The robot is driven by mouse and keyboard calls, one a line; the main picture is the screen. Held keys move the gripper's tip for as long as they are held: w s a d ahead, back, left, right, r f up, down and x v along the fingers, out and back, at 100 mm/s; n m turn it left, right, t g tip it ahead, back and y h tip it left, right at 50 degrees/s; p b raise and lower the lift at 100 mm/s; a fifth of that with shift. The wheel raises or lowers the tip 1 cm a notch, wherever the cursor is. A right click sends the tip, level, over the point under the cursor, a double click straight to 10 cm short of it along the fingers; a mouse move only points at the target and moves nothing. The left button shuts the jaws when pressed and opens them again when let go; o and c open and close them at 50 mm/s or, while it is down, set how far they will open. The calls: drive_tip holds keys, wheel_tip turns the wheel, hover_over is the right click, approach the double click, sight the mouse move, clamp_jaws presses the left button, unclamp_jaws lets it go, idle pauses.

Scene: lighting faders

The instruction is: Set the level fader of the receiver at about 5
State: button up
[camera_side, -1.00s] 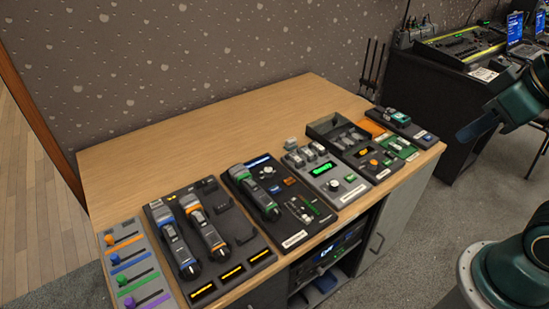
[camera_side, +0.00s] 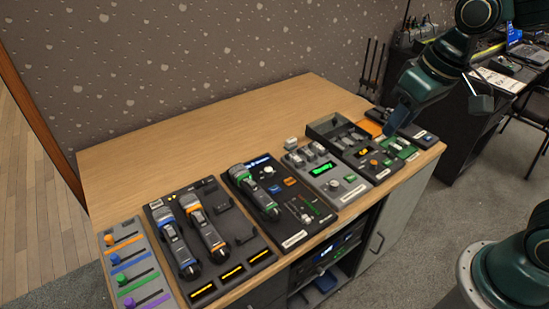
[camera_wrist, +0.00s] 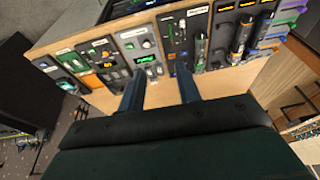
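A black panel (camera_side: 241,186) at mid-table, probably the receiver, carries a green-banded microphone (camera_side: 262,203), a knob and small sliders (camera_side: 303,210). Its label is too small to read for certain. The panel also shows in the wrist view (camera_wrist: 172,63), with the microphone (camera_wrist: 199,52) on it. I cannot tell which slider is the level fader or what level it stands at. My gripper (camera_wrist: 160,84) is open and empty, its two fingers apart. In the side view my gripper (camera_side: 394,124) hangs above the right end of the table, apart from the receiver.
A grey panel with a green display (camera_side: 320,169) stands right of the receiver, then dark panels (camera_side: 360,155) with small parts. Left are a charger with two microphones (camera_side: 188,240) and a coloured slider panel (camera_side: 135,270). The table's back (camera_side: 210,130) is clear.

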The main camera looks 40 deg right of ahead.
drive_tip(key=w+a+f+g, duration=0.2)
drive_tip(key=w+a+f, duration=0.2)
drive_tip(key=w+f, duration=0.3)
drive_tip(key=g, duration=0.1)
hover_over(306, 218)
wheel_tip(306, 218, down, 10)
drive_tip(key=shift+d+f, duration=0.1)
drive_tip(key=shift+f, duration=6.85)
clamp_jaws()
